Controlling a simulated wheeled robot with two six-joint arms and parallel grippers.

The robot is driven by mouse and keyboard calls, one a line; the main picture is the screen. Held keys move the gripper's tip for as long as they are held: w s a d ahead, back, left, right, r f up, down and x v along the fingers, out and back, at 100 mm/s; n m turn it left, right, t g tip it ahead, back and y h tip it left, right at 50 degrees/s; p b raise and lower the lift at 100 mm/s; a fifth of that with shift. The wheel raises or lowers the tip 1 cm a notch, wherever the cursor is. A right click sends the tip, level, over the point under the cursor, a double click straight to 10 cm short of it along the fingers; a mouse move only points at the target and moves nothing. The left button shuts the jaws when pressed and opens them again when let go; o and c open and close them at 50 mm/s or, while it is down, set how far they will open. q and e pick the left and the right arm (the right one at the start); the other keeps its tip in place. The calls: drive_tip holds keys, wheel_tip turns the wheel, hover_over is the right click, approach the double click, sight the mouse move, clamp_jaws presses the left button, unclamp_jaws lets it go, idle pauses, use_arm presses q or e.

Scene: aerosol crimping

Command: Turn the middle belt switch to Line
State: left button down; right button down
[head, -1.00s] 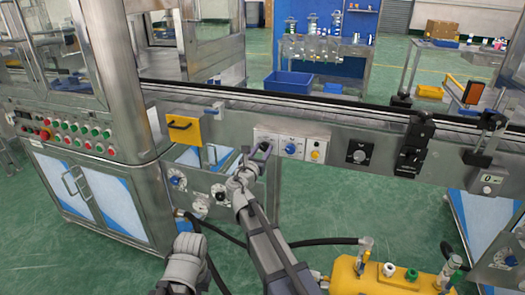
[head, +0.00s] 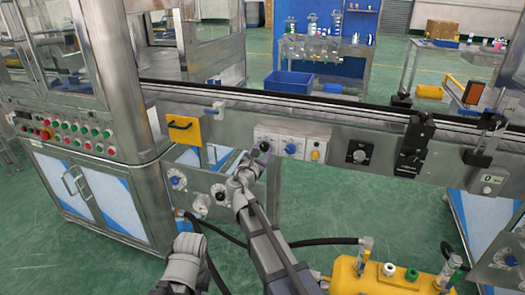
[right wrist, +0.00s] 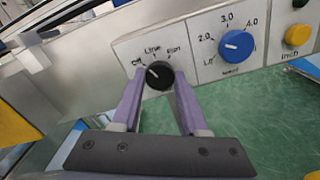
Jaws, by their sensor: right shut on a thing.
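The switch is a black round knob (right wrist: 160,75) on a white panel, marked Off, Line and a third label that is hard to read. Its white mark points up and left, towards Off. My right gripper (right wrist: 158,80) is shut on the knob, one purple finger on each side. In the head view the right gripper (head: 258,152) is at the left end of the panel on the conveyor's front, and it partly covers the knob (head: 264,147). My left gripper does not show.
Right of the switch are a blue speed dial (right wrist: 236,44) and a yellow inch button (right wrist: 298,35). A yellow handle plate (head: 184,130) is to the left. Another black dial (head: 359,156) is further right. Hoses and a yellow tank (head: 365,278) are low in front.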

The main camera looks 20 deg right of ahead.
drive_tip(key=m, duration=0.5)
drive_tip(key=shift+m, duration=0.3)
idle(0.4)
drive_tip(key=shift+c, duration=2.1)
unclamp_jaws()
drive_tip(key=v, duration=0.7)
drive_tip(key=shift+s+a, duration=0.25)
drive_tip(key=shift+s, duration=0.1)
